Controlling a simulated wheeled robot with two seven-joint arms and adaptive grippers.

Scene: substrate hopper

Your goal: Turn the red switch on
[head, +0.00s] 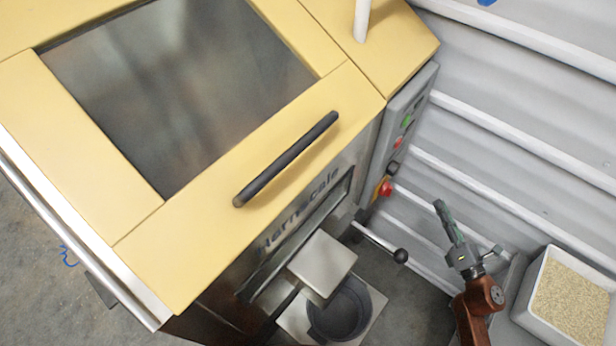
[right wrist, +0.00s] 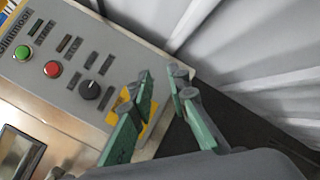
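The red switch (head: 384,188) sits on a yellow plate low on the grey control panel (head: 405,105) at the machine's right side. In the right wrist view the yellow plate (right wrist: 120,106) is partly behind one finger, and the red switch is hidden. My right gripper (head: 442,212) is to the right of the panel in the head view, apart from the switch. In the right wrist view its green fingers (right wrist: 160,80) are spread with a gap between them, holding nothing. My left gripper is not in view.
A green button (right wrist: 22,52), a round red button (right wrist: 53,69) and a black knob (right wrist: 89,89) share the panel. A ball-ended lever (head: 400,255) sticks out below. A grain-filled bin (head: 528,300) stands at lower right. A corrugated wall (head: 530,130) rises behind my right gripper.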

